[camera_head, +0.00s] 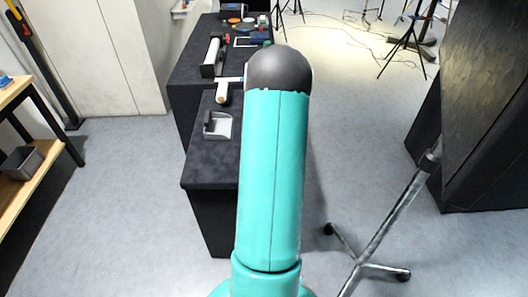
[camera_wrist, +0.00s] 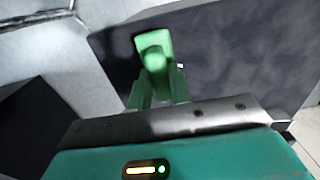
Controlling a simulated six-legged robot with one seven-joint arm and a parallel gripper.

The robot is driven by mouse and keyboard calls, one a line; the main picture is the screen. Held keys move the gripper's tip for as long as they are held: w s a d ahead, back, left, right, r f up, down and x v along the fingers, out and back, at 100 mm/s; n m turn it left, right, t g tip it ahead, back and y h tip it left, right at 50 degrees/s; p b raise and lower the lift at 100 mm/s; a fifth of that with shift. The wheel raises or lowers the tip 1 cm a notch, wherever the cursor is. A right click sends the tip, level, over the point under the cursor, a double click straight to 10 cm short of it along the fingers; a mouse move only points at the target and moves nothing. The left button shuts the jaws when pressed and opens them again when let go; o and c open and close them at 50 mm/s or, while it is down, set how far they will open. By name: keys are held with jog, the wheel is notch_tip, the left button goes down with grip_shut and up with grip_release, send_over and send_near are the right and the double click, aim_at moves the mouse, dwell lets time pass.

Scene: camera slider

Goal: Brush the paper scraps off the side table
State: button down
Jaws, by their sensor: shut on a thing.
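The dark side table (camera_head: 209,170) stands left of my teal arm in the head view, and its dark top (camera_wrist: 235,55) fills much of the wrist view. In the wrist view my gripper (camera_wrist: 160,85) is shut on a green thing (camera_wrist: 153,45), which looks like a brush, over the dark top. Whether it touches the top is unclear. A small pale speck (camera_wrist: 182,66) beside it may be a paper scrap; no other scraps can be made out. My arm hides the gripper in the head view.
A grey-white dustpan-like tray (camera_head: 217,125) lies on the side table. A dark table behind it holds a white roll (camera_head: 211,57) and several small items. A metal stand (camera_head: 385,220) is at right, a wooden shelf (camera_head: 20,170) at left.

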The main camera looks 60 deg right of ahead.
dwell(0.4)
jog(key=shift+f, duration=0.75)
